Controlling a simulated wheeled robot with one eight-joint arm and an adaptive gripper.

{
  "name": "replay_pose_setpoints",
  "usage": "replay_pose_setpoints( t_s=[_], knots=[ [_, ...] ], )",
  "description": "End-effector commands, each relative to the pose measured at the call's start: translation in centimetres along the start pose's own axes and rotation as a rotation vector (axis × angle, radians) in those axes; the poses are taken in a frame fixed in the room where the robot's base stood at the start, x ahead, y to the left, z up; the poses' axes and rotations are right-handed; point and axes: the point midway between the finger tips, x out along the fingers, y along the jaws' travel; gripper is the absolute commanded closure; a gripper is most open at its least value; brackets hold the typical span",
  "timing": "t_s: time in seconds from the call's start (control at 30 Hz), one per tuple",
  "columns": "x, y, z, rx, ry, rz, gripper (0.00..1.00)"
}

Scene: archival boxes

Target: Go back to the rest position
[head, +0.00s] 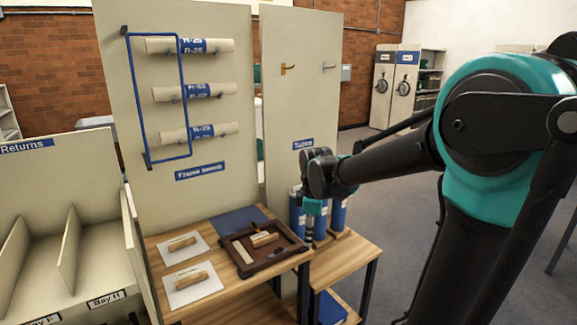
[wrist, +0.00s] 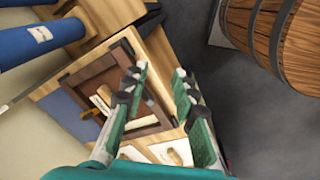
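My gripper (head: 312,228) hangs in front of the blue tubes (head: 339,214), beside the right end of the wooden table, with my arm stretched out to the left. In the head view its fingers are small and partly lost against the tubes. The dark wooden tray (wrist: 100,68) lies beyond and to the left of the fingers in that view.
The wooden table (head: 215,301) carries the dark tray (head: 291,258) with small pieces, two white cards with wooden blocks, and a blue sheet. Panels (head: 190,118) with rolled tubes stand behind. The Returns rack (head: 85,190) is at left. Grey floor (head: 385,220) is open at right.

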Motion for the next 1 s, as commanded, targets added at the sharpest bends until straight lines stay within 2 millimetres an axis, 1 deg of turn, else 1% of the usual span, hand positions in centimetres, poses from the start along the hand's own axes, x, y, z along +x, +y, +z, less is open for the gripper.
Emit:
replay_pose_setpoints(
  t_s=[0.03,0.1,0.17,0.2,0.3,0.4,0.5,0.63,1.0],
  knots=[
    [0.9,-1.3,2.2,0.141,0.007,0.024,0.72],
    [2.0,-2.9,4.8,0.35,0.022,0.057,0.72],
    [3.1,-4.5,6.9,0.53,0.038,0.086,0.72],
    [3.8,-5.6,8.3,0.649,0.051,0.104,0.72],
    [5.5,-8.4,11.1,0.929,0.087,0.145,0.72],
    [6.8,-10.8,13.2,1.159,0.124,0.178,0.72],
    [7.8,-12.5,14.5,1.323,0.155,0.2,0.72],
    [8.5,-13.7,15.3,1.433,0.178,0.213,0.72],
    [8.6,-13.8,15.4,1.453,0.183,0.215,0.72]
  ],
)
